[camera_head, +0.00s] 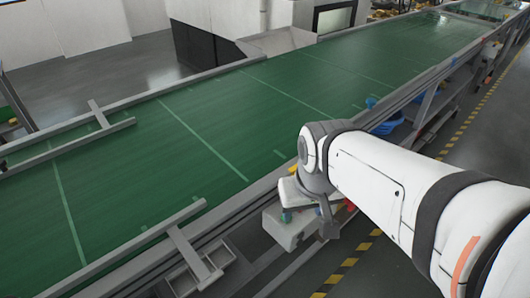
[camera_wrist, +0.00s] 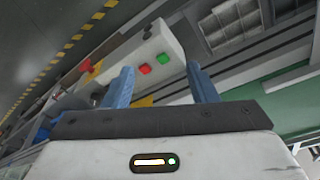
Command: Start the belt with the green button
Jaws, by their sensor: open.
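The green button (camera_wrist: 163,58) shows in the wrist view on a light grey control box (camera_wrist: 155,37), beside a red button (camera_wrist: 145,69). Both lie between the two blue fingers of my gripper (camera_wrist: 160,72) in the picture. The fingers are apart and hold nothing; I cannot tell how far their tips are from the box. In the head view my gripper (camera_head: 287,214) is just above the same box (camera_head: 289,233), at the near side of the conveyor. The buttons cannot be made out there. The green belt (camera_head: 200,115) is bare where I see it.
Metal side rails (camera_head: 240,200) edge the belt, with a grey bracket (camera_head: 188,242) left of the box. Blue bins (camera_head: 388,118) sit under the conveyor, behind my arm. A yellow-black floor stripe (camera_head: 350,262) runs along the open floor on the near side.

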